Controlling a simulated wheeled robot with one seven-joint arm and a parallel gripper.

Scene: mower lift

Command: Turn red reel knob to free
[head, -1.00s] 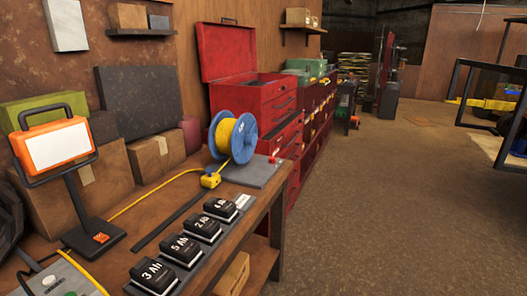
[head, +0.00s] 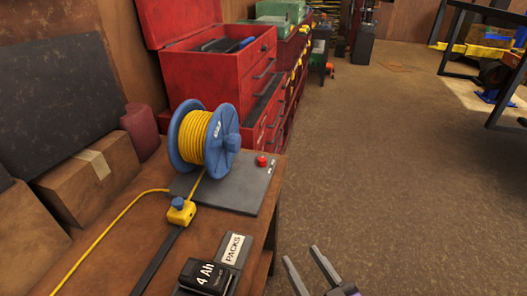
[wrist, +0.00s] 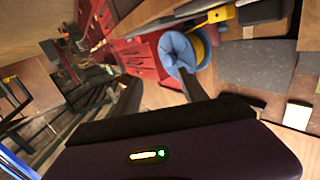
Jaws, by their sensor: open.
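The red reel knob (head: 261,160) is a small round knob near the right edge of a dark grey base plate (head: 232,196). Small pale marks lie beside it, too small to read. The reel (head: 217,143) on this plate has blue flanges and wound yellow cord. My gripper (head: 301,254) is open and empty at the bottom of the head view, in front of the bench and to the right of its edge. It is apart from the knob. The wrist view shows the blue reel (wrist: 181,53) tilted, beyond a finger; I cannot make out the knob there.
A yellow cord block with a blue knob (head: 181,209) sits on the bench left of the plate. A battery pack marked 4 Ah (head: 205,277) stands at the front. A red tool chest (head: 246,85) stands behind the reel.

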